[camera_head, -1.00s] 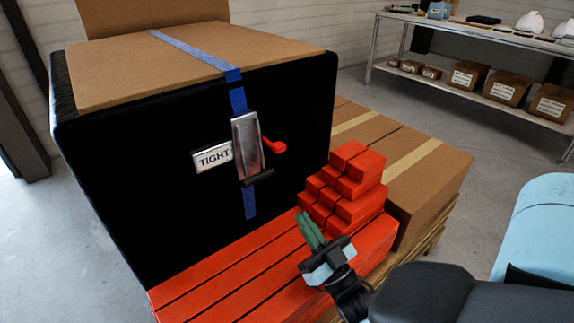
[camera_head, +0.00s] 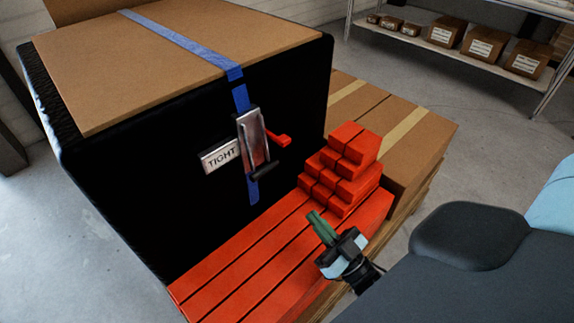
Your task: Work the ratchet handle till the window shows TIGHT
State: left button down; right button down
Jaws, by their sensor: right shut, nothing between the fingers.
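The ratchet (camera_head: 254,140) is a silver metal body on a blue strap (camera_head: 190,42) at the front of a black-sided box. Its dark handle grip (camera_head: 262,173) is at the lower end, folded down close to the body. A red lever (camera_head: 281,140) sticks out at the ratchet's right. The white window plate (camera_head: 221,156) at its left reads TIGHT. My right gripper (camera_head: 318,222) is shut and empty, with its green fingers together. It is apart from the ratchet, below and to its right, over the red slats. My left gripper is out of view.
Red stacked blocks (camera_head: 342,175) stand between my right gripper and the cardboard boxes (camera_head: 400,135) on a pallet. Red slats (camera_head: 255,262) extend in front of the black-sided box (camera_head: 120,190). A shelf with cartons (camera_head: 483,45) is at the back right.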

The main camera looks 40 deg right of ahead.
send_near(266, 170)
notch_tip(266, 170, up, 4)
jog(key=shift+w+a+f, duration=0.1)
jog(key=shift+w+f, duration=0.05)
jog(key=shift+w, duration=0.75)
jog(key=shift+w+a+f, duration=0.1)
jog(key=shift+w, duration=0.75)
jog(key=shift+w+a+f, duration=0.1)
jog(key=shift+w+f, duration=0.05)
jog(key=shift+w, duration=0.75)
jog(key=shift+w+f+b, duration=0.2)
jog(key=shift+f+b, duration=0.1)
jog(key=shift+b, duration=0.35)
jog(key=t+b, duration=0.1)
jog(key=b, duration=0.1)
jog(key=w+t+b, duration=0.1)
jog(key=b, duration=0.1)
jog(key=shift+w+a+f, duration=0.15)
jog(key=shift+w+f, duration=0.05)
jog(key=shift+w, duration=0.15)
